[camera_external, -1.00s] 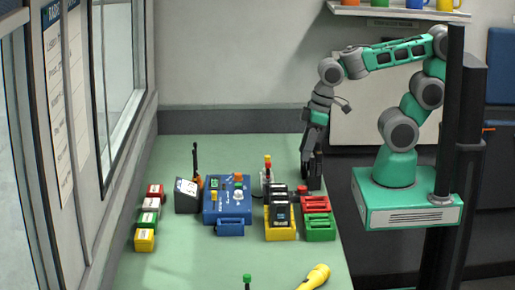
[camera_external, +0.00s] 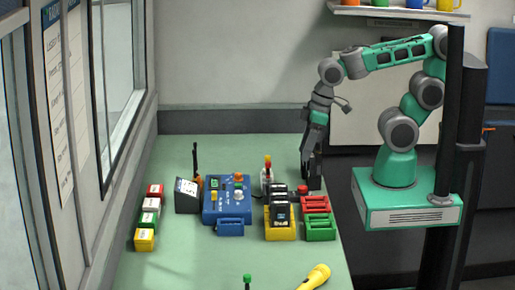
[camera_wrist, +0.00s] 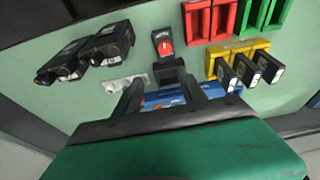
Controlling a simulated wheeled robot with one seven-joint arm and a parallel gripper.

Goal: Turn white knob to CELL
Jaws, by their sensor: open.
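The blue panel (camera_external: 212,217) stands on the green table in the middle. The small white knob (camera_external: 239,195) is on its right half, below an orange knob (camera_external: 238,177). The lettering around the white knob is too small to read. My gripper (camera_external: 312,178) hangs at the table's right side, behind the red crate, to the right of the panel and apart from the white knob. In the wrist view my gripper (camera_wrist: 160,84) is open and empty. Part of the blue panel (camera_wrist: 165,98) shows between and beyond the fingers there; the white knob cannot be made out.
A dark box (camera_external: 187,196) is left of the panel. A yellow flashlight (camera_external: 316,277) lies in front.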

